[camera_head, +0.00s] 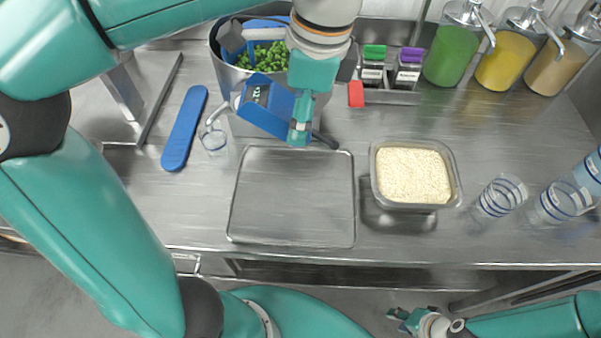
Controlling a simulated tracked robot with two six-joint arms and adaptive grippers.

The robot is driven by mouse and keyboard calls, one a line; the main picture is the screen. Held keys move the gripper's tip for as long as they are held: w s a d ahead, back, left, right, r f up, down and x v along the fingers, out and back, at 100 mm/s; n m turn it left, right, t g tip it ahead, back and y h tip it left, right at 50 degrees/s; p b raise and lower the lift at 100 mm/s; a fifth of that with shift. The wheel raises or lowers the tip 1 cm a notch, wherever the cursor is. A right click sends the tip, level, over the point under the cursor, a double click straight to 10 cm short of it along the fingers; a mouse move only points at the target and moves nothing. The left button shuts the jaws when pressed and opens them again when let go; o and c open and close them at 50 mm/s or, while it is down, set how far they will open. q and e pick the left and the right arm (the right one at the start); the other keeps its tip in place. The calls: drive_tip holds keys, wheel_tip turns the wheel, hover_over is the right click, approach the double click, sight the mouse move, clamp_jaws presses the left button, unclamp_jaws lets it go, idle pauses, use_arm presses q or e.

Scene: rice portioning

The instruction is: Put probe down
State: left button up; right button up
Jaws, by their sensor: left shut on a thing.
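The probe, a blue handheld unit with a dark display (257,95), is in the middle of the camera_head view, above the back of the steel table. My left gripper (299,132) reaches down from the top and is shut on the probe's right side. The gripper's fingers hide part of the probe's body. A dark rod shows just right of the fingers; I cannot tell whether it belongs to the probe. My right gripper (402,317) is low in front of the table's edge, small in view, and its opening cannot be made out.
A flat steel tray (290,240) lies empty below the probe. A rice container (455,172) stands right of it. A long blue object (184,130) and a small clear cup (214,142) lie left. A pot of green peas (222,72), shakers and sauce pumps line the back. Clear glasses (497,198) stand right.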

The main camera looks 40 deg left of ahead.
use_arm(q)
drive_tip(key=f, duration=0.5)
drive_tip(key=f+b, duration=0.1)
drive_tip(key=f, duration=0.9)
drive_tip(key=shift+s+a, duration=0.15)
drive_tip(key=shift+a, duration=0.1)
drive_tip(key=shift+f+b, duration=0.1)
drive_tip(key=shift+b, duration=0.25)
drive_tip(key=o, duration=1.4)
